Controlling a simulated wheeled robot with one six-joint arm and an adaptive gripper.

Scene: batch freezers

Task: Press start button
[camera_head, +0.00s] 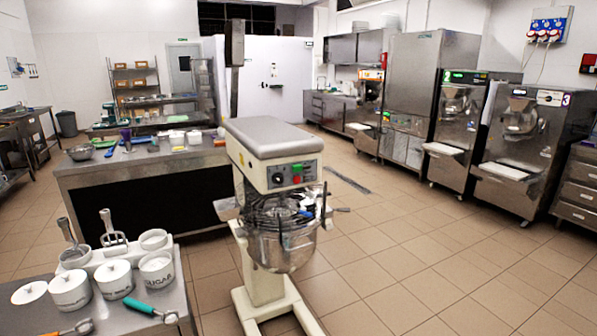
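Batch freezers stand along the right wall. The nearest one (522,150) is steel, with a "3" label at its upper right. Another freezer (457,130) with a lit green display stands to its left, and one with an orange display (366,115) is farther back. Their individual buttons are too small to make out. In front, a cream floor mixer (272,140) has a control panel (292,174) with a dark knob, a reddish button and a green button. No start label is readable. My gripper is not in view.
A counter (290,320) at front left holds white tubs and utensils. A worktable (140,165) with bowls and tools stands behind it. The mixer takes up the middle. Tiled floor (420,250) is clear between the mixer and the freezers. Steel drawers (577,185) stand at far right.

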